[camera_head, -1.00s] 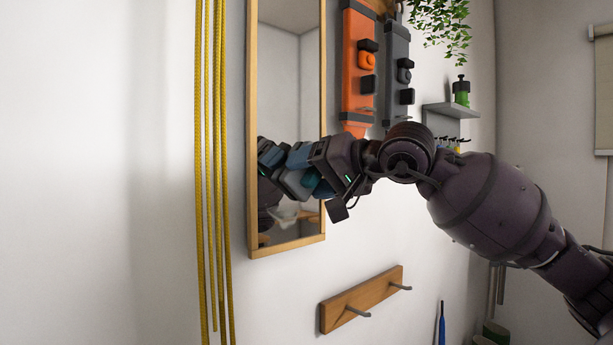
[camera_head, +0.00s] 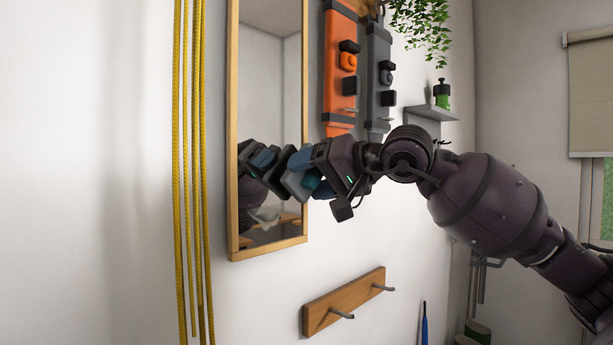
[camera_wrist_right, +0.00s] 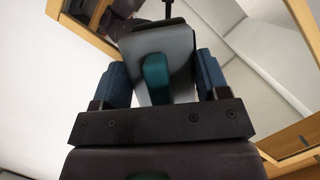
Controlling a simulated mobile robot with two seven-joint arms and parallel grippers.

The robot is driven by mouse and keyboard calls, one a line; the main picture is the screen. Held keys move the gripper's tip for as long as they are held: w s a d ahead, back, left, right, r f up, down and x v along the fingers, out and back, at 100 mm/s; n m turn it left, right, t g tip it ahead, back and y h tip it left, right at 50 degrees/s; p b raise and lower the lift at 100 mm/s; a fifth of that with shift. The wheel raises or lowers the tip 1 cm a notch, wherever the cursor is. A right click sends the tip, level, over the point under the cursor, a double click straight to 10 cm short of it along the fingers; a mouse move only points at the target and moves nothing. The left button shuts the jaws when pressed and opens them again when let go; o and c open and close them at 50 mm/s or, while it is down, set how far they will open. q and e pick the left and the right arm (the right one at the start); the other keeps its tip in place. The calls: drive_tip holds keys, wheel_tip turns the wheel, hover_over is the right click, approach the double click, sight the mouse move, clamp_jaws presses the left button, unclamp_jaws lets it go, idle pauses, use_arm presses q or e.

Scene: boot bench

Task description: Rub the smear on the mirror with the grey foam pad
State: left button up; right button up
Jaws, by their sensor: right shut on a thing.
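The tall wooden-framed mirror (camera_head: 272,75) hangs on the white wall in the head view. My right gripper (camera_head: 302,171) is at its lower right part, its blue fingers shut on the grey foam pad (camera_head: 296,186). The pad has a teal grip, clear in the right wrist view (camera_wrist_right: 181,52) between the two fingers (camera_wrist_right: 162,80). A reflection of the gripper and pad shows in the glass to the left. I cannot tell whether the pad touches the glass. I cannot make out the smear. My left gripper is not in view.
Yellow ropes (camera_head: 186,150) hang left of the mirror. Orange (camera_head: 340,70) and grey (camera_head: 378,80) boards hang to its right, near my forearm. A wooden peg rail (camera_head: 343,302) is below. A shelf (camera_head: 430,112) with a green bottle stands farther right.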

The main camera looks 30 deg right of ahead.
drive_tip(key=shift+s+d, duration=0.3)
drive_tip(key=shift+s, duration=0.45)
drive_tip(key=shift+s+d, duration=0.25)
drive_tip(key=shift+s, duration=0.4)
drive_tip(key=shift+s+d, duration=0.2)
drive_tip(key=shift+s, duration=0.7)
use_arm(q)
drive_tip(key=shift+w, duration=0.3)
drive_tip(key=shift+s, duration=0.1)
use_arm(e)
drive_tip(key=shift+d, duration=0.1)
drive_tip(key=shift+s+d, duration=0.1)
drive_tip(key=shift+s, duration=0.15)
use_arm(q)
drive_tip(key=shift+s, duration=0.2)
use_arm(e)
drive_tip(key=shift+s+d, duration=0.2)
drive_tip(key=shift+s, duration=0.4)
drive_tip(key=shift+s+d, duration=0.15)
drive_tip(key=shift+s, duration=0.4)
